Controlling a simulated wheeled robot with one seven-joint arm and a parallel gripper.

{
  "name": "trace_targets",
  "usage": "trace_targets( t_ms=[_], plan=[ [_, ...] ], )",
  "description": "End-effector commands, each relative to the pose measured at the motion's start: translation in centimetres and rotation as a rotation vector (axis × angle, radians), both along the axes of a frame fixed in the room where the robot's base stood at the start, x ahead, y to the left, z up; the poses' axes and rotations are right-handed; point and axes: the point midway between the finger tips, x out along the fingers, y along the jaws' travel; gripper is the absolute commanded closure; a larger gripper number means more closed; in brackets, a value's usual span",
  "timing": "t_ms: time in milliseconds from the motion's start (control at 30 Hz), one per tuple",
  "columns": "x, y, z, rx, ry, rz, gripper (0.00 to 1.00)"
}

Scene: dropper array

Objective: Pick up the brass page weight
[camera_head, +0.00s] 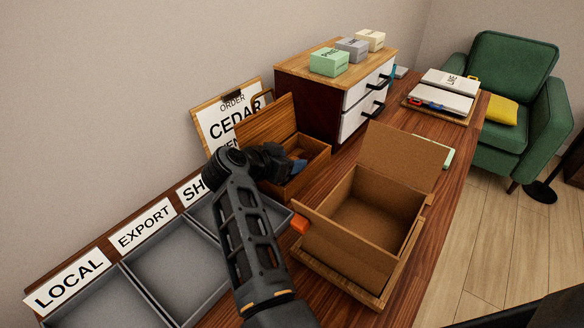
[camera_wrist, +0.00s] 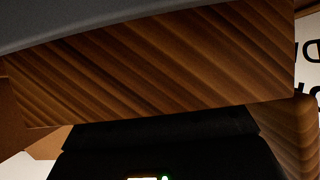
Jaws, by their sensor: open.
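I cannot make out the brass page weight in either view. My gripper (camera_head: 294,168) reaches into the open wooden box (camera_head: 311,168), whose lid stands raised behind it. The jaws are open, but their tips are small and partly hidden, and I see nothing held between them. The inside of the box is largely hidden by my gripper and the box wall. In the wrist view, striped wood (camera_wrist: 160,70) fills most of the picture close up, with a dark grey shape across the top.
An open cardboard box (camera_head: 345,249) stands right of my arm, with an orange item (camera_head: 299,223) beside it. Grey sorting trays (camera_head: 170,265) lie left. A drawer cabinet (camera_head: 310,92) stands behind, and an order sign (camera_head: 215,125) leans against the wall.

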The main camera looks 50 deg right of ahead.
Motion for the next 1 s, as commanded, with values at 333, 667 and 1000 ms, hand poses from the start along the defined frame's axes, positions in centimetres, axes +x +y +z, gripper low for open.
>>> trace_targets(
  t_ms=[333, 667, 1000],
  plan=[
    [0.01, -0.28, -0.17, 0.0, 0.0, 0.001, 0.48],
    [0.01, -0.28, -0.16, 0.0, 0.001, 0.0, 0.8],
    [0.01, -0.28, -0.12, -0.001, 0.0, 0.001, 1.0]
  ],
)
